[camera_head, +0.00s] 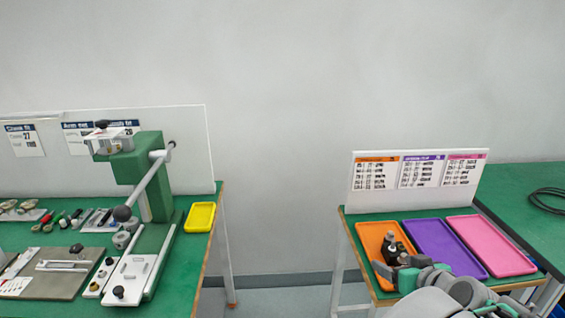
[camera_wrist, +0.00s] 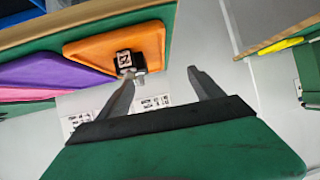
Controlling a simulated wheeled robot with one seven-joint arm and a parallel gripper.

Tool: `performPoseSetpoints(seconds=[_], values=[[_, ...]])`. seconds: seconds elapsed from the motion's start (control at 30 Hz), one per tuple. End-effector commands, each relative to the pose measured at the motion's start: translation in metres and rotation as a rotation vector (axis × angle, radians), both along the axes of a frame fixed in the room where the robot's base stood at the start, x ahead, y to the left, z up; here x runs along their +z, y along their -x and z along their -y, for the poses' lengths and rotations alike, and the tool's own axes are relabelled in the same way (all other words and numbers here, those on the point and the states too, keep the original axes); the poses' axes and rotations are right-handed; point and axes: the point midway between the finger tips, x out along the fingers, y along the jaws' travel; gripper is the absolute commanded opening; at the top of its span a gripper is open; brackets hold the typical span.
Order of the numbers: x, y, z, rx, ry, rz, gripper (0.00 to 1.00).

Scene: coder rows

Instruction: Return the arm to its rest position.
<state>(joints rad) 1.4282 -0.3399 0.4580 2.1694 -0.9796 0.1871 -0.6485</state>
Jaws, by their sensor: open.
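My gripper (camera_wrist: 161,80) is open in the wrist view, its two dark fingers spread with nothing between them. My grey arm (camera_head: 450,285) reaches in from the bottom right of the head view, over the front of the right table. A small black part with a grey metal end (camera_head: 393,243) sits in the orange tray (camera_head: 367,233). My arm hides the trays' front edges in part.
A purple tray (camera_head: 440,245) and a pink tray (camera_head: 490,245) lie beside the orange one, before a white label board (camera_head: 420,201). The left table holds a green press (camera_head: 151,180), tools and a yellow tray (camera_head: 200,217). A floor gap (camera_head: 280,290) separates the tables.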

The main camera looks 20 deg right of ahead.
Motion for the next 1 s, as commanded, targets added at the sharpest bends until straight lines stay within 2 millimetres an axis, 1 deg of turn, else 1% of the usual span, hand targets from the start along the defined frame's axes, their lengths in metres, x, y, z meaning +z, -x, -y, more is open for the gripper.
performPoseSetpoints(seconds=[0.03, 0.07, 0.1, 0.17, 0.2, 0.27, 0.3, 0.37, 0.4, 0.5, 0.6, 0.67, 1.0], values=[[0.015, -0.02, -0.03, 0.066, -0.019, -0.058, 0.76], [0.017, -0.028, -0.048, 0.097, -0.033, -0.103, 0.76], [0.019, -0.037, -0.074, 0.137, -0.053, -0.166, 0.76], [0.023, -0.046, -0.111, 0.184, -0.074, -0.26, 0.76], [0.027, -0.048, -0.135, 0.21, -0.081, -0.32, 0.76], [0.035, -0.048, -0.169, 0.24, -0.088, -0.407, 0.76], [0.041, -0.045, -0.191, 0.253, -0.09, -0.46, 0.76], [0.052, -0.038, -0.221, 0.267, -0.085, -0.535, 0.76], [0.06, -0.031, -0.24, 0.272, -0.081, -0.581, 0.76], [0.08, -0.01, -0.278, 0.267, -0.065, -0.672, 0.76], [0.094, 0.009, -0.301, 0.249, -0.055, -0.73, 0.76], [0.098, 0.017, -0.309, 0.239, -0.052, -0.752, 0.76], [0.098, 0.019, -0.31, 0.237, -0.052, -0.754, 0.76]])
